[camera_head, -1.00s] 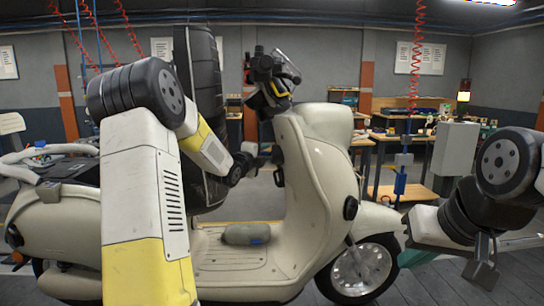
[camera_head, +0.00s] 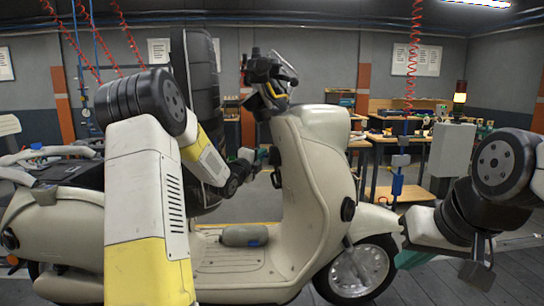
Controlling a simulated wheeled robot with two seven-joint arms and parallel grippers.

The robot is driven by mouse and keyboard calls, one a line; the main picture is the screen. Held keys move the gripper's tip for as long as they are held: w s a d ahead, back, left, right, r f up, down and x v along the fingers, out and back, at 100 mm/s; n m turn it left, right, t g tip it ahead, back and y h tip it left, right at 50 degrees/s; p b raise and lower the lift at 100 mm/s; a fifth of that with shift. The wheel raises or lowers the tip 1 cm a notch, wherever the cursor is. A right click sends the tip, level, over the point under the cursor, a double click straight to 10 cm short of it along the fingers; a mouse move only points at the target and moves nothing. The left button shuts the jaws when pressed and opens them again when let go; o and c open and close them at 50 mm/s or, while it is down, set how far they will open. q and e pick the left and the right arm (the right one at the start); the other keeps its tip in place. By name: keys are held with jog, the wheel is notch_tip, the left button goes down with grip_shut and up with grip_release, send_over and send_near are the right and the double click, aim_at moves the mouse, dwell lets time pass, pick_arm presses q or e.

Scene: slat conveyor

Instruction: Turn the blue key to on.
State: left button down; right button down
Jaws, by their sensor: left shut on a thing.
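A cream scooter (camera_head: 302,190) stands side-on across the middle of the view. My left arm reaches in from the left, and my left gripper (camera_head: 262,155) is at the inner face of the scooter's front shield. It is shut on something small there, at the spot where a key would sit. The blue key itself is hidden by the gripper and too small to make out, so its angle cannot be told. My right gripper (camera_head: 413,258) is at the right, beside the front wheel and away from the shield. Its jaw opening cannot be made out.
A grey rolled object (camera_head: 245,236) lies on the scooter's footboard. The handlebar (camera_head: 270,70) rises above the shield. A dark tyre stack (camera_head: 203,75) stands behind my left arm. Workbenches (camera_head: 400,140) and a blue hanging tool (camera_head: 397,184) are at the back right.

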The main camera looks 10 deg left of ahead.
pick_arm(q)
jog(key=shift+m+t+h, duration=0.3)
jog(key=shift+m+t, duration=0.1)
jog(key=shift+f+m+t+h, duration=0.15)
jog(key=shift+m+t+h, duration=0.65)
jog(key=shift+m+t, duration=0.2)
jog(key=shift+m, duration=0.1)
